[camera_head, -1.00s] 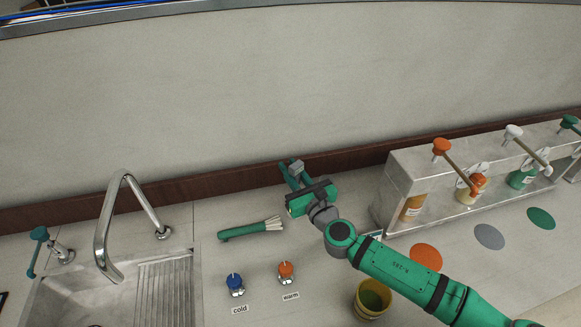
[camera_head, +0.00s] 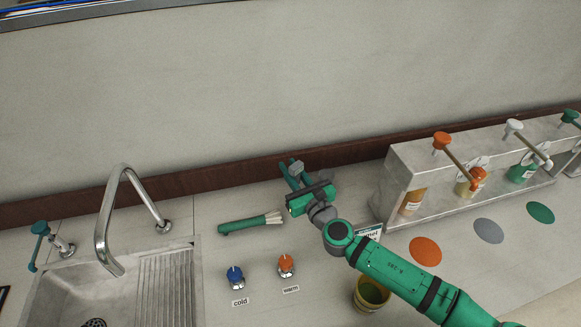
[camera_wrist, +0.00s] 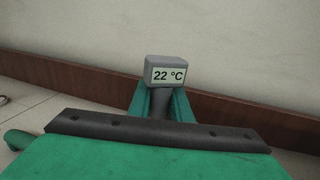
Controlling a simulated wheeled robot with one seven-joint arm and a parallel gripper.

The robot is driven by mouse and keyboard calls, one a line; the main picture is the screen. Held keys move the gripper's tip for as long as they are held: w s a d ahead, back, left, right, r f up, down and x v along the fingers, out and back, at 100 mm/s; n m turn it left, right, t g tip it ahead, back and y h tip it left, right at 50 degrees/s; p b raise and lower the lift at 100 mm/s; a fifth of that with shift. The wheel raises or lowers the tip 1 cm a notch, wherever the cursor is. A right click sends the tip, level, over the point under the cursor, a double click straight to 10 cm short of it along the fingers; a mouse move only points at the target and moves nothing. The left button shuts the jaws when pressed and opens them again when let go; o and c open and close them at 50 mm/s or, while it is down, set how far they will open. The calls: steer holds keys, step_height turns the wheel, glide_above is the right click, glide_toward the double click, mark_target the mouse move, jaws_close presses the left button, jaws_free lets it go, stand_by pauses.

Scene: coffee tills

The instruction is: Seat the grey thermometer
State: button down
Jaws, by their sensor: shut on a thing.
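The grey thermometer (camera_wrist: 168,73) stands between the fingers of my gripper (camera_wrist: 160,104) in the wrist view, its display reading 22 °C. Its dark stem runs down between the two green fingers, and its lower end is hidden by the gripper body. In the head view my gripper (camera_head: 290,174) is shut on the thermometer, whose grey head (camera_head: 297,167) shows small at the fingers, near the wall at the back of the counter. I cannot tell whether the thermometer touches the counter. No holder for it is clearly visible.
A green-handled brush (camera_head: 250,223) lies left of my gripper. Blue (camera_head: 235,277) and orange (camera_head: 286,265) knobs, labelled cold and warm, stand in front. A sink with a tap (camera_head: 104,232) is left, a pump dispenser rack (camera_head: 389,183) right, and a yellow cup (camera_head: 362,302) under my arm.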

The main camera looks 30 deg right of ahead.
steer(key=shift+f, duration=0.55)
steer(key=c, duration=1.5)
jaws_free()
steer(key=shift+c, duration=0.2)
step_height(320, 180, up, 10)
steer(key=shift+r, duration=0.2)
